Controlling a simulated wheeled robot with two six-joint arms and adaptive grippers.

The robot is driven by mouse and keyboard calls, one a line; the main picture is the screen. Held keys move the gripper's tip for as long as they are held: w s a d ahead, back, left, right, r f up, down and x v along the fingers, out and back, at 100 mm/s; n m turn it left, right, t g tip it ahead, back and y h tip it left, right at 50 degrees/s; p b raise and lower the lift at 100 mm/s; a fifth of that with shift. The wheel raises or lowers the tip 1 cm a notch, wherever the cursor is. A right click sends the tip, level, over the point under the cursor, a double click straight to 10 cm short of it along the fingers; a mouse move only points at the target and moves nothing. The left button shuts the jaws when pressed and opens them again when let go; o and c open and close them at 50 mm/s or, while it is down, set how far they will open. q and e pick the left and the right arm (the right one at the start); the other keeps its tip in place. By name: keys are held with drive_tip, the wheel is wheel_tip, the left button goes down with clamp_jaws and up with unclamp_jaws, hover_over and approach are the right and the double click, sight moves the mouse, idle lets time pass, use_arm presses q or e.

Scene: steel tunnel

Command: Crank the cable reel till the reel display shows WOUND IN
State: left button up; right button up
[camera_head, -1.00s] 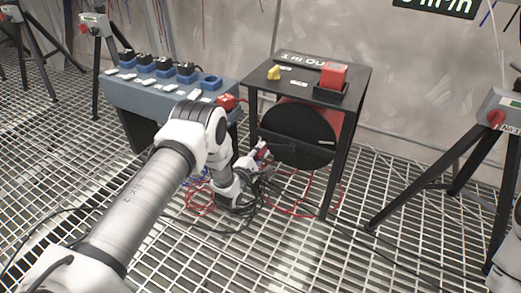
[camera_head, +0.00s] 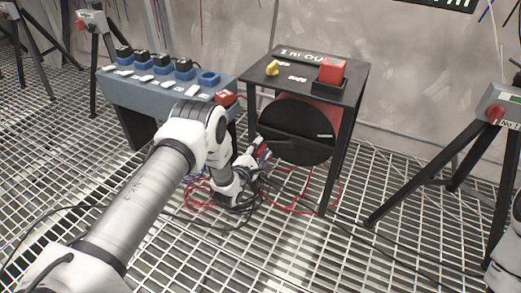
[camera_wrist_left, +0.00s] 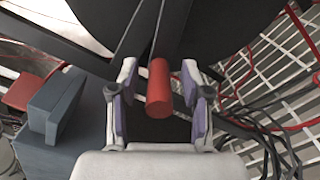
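The cable reel, a black drum (camera_head: 300,132) with a red back, hangs under a black-topped stand (camera_head: 306,74). A display strip (camera_head: 303,55) on the stand's back edge shows pale letters, only partly readable; I cannot make out WOUND IN. A thin dark bar crosses the drum's face. In the left wrist view, a red cylindrical crank handle (camera_wrist_left: 159,88) sits between the fingers of my left gripper (camera_wrist_left: 158,105), with gaps on both sides. In the head view, my left gripper (camera_head: 259,155) is small at the drum's lower left. My right gripper is out of view.
A blue-grey bench (camera_head: 170,95) with several sockets stands left of the reel. Red and black cables (camera_head: 285,190) lie on the grating below. A tripod with a red-knobbed box (camera_head: 495,112) stands at the right. The stand's front leg (camera_head: 336,150) is near the drum.

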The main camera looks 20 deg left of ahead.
use_arm(q)
drive_tip(key=s, duration=1.2)
drive_tip(key=shift+a, duration=0.2)
